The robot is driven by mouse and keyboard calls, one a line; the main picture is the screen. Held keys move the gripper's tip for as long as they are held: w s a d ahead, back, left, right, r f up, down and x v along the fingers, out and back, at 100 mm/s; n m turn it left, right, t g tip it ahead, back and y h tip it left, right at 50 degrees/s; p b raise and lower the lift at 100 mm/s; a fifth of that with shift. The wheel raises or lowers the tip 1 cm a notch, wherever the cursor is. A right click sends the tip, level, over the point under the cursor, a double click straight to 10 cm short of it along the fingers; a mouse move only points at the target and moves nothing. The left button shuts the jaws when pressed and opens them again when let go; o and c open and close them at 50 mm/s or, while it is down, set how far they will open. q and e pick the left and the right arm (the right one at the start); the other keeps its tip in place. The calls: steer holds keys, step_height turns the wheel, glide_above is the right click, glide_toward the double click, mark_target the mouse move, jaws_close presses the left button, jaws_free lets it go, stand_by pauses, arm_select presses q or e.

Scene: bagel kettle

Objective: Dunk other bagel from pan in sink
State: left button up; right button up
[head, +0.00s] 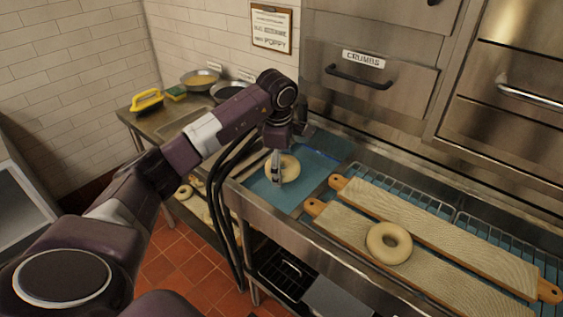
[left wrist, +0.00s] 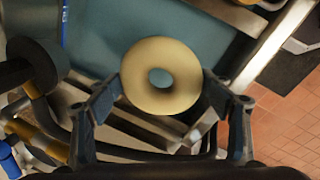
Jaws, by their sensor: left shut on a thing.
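A pale ring-shaped bagel (head: 292,163) is held over the blue water of the sink (head: 320,160). My left gripper (head: 278,172) is shut on it. In the left wrist view the same bagel (left wrist: 160,101) sits between the two fingertips of my left gripper (left wrist: 163,88), with its hole facing the camera. I cannot tell whether its underside touches the water. A second bagel (head: 374,243) lies flat on the nearer wooden board (head: 345,222), right of the sink. My right gripper is not in view. I cannot make out the pan.
A second wooden board (head: 440,230) lies behind the first, over a wire rack (head: 400,178) with blue beneath. A drawer labelled CRUMBS (head: 365,85) is behind the sink.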

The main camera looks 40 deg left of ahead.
arm_select(q)
steer(key=b, duration=0.6)
glide_above(282, 198)
steer(key=f, duration=0.9)
steer(key=shift+s+d+f, duration=0.2)
steer(key=shift+s+f, duration=0.05)
steer(key=shift+s, duration=0.15)
steer(key=shift+f, duration=0.8)
step_height(282, 198, up, 4)
steer(key=shift+f+p, duration=0.15)
steer(key=shift+p, duration=0.9)
step_height(282, 198, up, 9)
steer(key=p, duration=0.6)
steer(key=shift+r, duration=0.2)
